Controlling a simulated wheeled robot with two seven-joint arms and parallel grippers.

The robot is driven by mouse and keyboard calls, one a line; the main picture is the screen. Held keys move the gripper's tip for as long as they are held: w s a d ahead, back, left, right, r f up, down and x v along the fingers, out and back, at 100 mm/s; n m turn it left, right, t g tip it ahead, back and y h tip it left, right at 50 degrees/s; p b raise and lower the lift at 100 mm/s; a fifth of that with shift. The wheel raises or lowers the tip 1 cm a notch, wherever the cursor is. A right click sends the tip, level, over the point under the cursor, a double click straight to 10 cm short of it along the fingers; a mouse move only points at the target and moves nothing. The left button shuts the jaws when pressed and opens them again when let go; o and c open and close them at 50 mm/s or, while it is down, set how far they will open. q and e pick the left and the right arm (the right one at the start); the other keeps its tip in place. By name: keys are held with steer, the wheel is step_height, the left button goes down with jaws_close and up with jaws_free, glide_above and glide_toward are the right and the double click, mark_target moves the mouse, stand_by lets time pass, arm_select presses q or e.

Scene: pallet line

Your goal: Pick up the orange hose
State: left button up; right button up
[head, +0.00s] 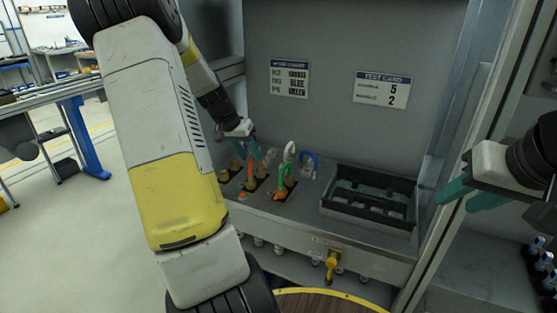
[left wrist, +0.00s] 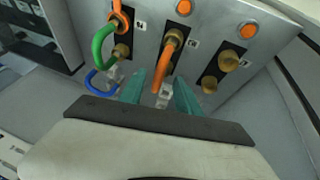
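The orange hose (left wrist: 166,66) hangs as a short curved piece from a brass fitting on the panel, with a pale connector at its lower end. In the head view it (head: 251,172) stands near the left end of the panel ledge. My left gripper (left wrist: 160,92) is open, with one teal finger on each side of the hose's lower part; I cannot tell whether either touches it. In the head view the left gripper (head: 244,148) is just above the hose. My right gripper (head: 470,196) is open and empty at the right, away from the hoses.
A green hose (left wrist: 101,43) and a blue hose (left wrist: 97,88) hang close beside the orange one. A black tray (head: 368,217) sits right of the hoses. Brass fittings (left wrist: 228,62) stick out nearby. Two signs, including a test card (head: 382,89), are on the back wall.

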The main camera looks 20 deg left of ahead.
mark_target(250, 177)
arm_select(q)
steer(key=x, duration=0.6)
steer(key=shift+d, duration=0.15)
jaws_close()
